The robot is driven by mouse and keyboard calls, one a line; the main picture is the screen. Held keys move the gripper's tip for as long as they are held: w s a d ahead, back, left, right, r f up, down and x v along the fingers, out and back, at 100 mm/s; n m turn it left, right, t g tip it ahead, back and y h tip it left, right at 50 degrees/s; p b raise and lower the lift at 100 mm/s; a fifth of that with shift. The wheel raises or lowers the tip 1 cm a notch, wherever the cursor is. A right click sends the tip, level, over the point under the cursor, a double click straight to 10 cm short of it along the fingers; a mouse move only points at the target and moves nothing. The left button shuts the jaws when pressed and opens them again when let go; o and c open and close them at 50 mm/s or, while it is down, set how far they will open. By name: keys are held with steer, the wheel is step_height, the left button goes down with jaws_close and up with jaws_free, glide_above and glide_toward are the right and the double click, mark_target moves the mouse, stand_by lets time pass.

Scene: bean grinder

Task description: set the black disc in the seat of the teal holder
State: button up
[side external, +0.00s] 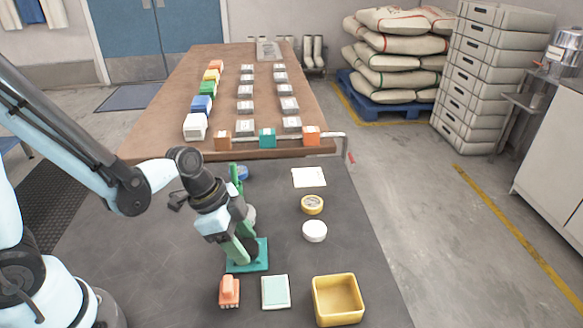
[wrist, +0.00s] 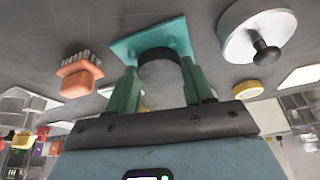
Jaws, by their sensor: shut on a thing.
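The teal holder (side external: 262,262) stands on the dark grey table in front of my arm; its flat plate also shows in the wrist view (wrist: 125,47). My gripper (side external: 246,250) points down over it with its green fingers low at the holder. In the wrist view my gripper (wrist: 160,80) is shut on the black disc (wrist: 160,70), which sits between the two fingertips against the holder. The disc is mostly hidden by a finger in the side view. The holder's seat is hidden behind the disc, so I cannot tell whether the disc rests in it.
An orange brush (side external: 229,292), a pale pad (side external: 275,292) and a yellow bin (side external: 338,300) lie in front. A white round piece (side external: 314,232), yellow tape roll (side external: 312,204) and white card (side external: 309,177) are to the right. A knobbed silver disc (wrist: 238,42) is near the holder.

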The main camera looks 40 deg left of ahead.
steer(key=shift+f, duration=0.2)
steer(key=o, duration=1.1)
steer(key=shift+c, duration=0.2)
steer(key=shift+r, duration=0.1)
steer(key=a+r+n+t+y, duration=0.1)
steer(key=a+r+n+t, duration=0.1)
steer(key=r+n, duration=0.3)
steer(key=s+a+r+n+t+y, duration=0.1)
steer(key=a+r+n+t+y, duration=0.1)
steer(key=a+r+n, duration=0.3)
steer(key=shift+s+a+r+n+t+y, duration=0.2)
steer(key=shift+a+r+n+t+y, duration=0.3)
steer(key=shift+r, duration=0.95)
steer(key=shift+d, duration=0.25)
